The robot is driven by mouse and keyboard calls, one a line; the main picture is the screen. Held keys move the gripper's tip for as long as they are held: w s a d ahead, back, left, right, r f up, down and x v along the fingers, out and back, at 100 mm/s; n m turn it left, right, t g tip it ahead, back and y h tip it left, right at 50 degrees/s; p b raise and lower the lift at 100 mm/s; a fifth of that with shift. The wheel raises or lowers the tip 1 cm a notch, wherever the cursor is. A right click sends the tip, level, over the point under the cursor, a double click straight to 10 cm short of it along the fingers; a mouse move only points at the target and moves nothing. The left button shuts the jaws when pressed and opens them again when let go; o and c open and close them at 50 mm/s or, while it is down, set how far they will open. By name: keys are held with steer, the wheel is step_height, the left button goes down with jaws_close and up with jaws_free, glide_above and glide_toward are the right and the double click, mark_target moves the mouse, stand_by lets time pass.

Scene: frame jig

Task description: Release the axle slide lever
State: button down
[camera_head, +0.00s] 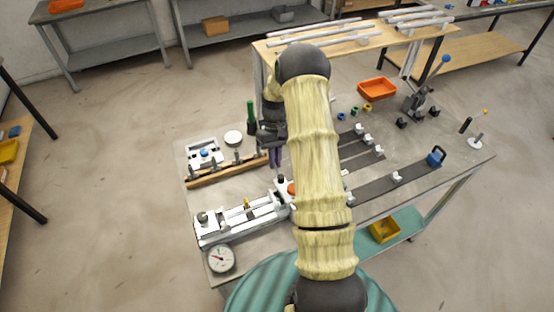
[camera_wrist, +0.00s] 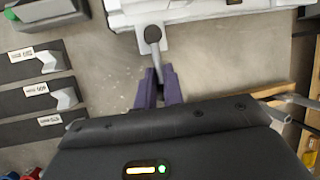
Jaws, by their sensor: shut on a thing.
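The white frame jig (camera_head: 235,222) lies along the front left of the bench, and its edge shows at the top of the wrist view (camera_wrist: 205,12). A grey lever (camera_wrist: 154,52) with a dark round end (camera_wrist: 152,34) stands out from a white block on the jig's edge. My gripper (camera_wrist: 158,88) has purple fingers closed around the lever's near part. The fingers hide the grip point. In the head view my gripper (camera_head: 275,160) points down beside the jig's right end, partly covered by my arm. I cannot tell the lever apart clearly there.
A round dial gauge (camera_head: 221,260) lies at the bench's front left corner. A wooden rail with clamps (camera_head: 228,171) lies behind the jig. Dark labelled strips (camera_wrist: 35,65) with white clips lie beside my gripper. An orange tray (camera_head: 377,89) stands at the back.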

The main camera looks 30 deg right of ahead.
stand_by(0.4)
steer(key=c, duration=1.5)
jaws_free()
steer(key=shift+r, duration=0.15)
step_height(320, 180, up, 10)
steer(key=b, duration=0.2)
steer(key=shift+b, duration=0.35)
steer(key=shift+a, duration=0.1)
